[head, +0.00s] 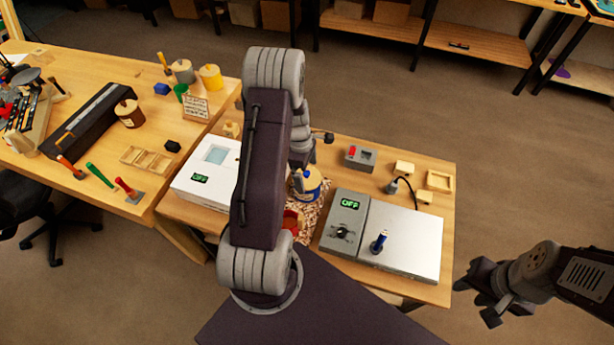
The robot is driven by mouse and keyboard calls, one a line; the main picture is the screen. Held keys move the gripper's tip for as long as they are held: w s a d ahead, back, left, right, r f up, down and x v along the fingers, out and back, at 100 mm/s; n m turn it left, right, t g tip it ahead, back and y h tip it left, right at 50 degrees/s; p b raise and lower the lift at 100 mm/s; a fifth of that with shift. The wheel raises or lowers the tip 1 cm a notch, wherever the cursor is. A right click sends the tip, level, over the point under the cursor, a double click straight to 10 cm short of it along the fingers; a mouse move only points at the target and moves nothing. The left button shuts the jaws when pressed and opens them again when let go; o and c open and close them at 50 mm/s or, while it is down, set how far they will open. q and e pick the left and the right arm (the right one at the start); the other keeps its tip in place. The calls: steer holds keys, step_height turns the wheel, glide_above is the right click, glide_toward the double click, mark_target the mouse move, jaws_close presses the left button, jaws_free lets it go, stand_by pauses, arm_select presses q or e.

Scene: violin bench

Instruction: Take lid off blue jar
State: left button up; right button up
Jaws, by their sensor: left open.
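The blue jar (311,186) stands on the middle bench, with a yellowish patch on it. My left arm and gripper partly cover it, so I cannot make out its lid clearly. My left gripper (307,163) is open and points down just above the jar. Whether its fingers touch the lid is hidden. My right gripper (478,297) hangs off the right front corner of the bench, far from the jar.
A white device (202,180) stands left of the jar. A grey device with an OFF display (345,220) and a metal plate (410,240) holding a blue-handled tool stand right. A patterned mat (312,217) lies by the jar. Other jars (211,77) stand on the left bench.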

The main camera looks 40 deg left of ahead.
mark_target(308, 174)
arm_select(q)
steer(key=shift+s, duration=0.1)
steer(key=c, duration=1.2)
steer(key=shift+r, duration=0.15)
steer(key=shift+r, duration=0.25)
steer(key=r, duration=0.4)
steer(key=shift+d, duration=0.4)
steer(key=s+d+r+b, duration=0.1)
steer(key=s+d+r, duration=0.1)
steer(key=d+r, duration=0.4)
steer(key=d, duration=0.4)
steer(key=shift+s+d+r, duration=0.2)
steer(key=shift+s+d, duration=0.1)
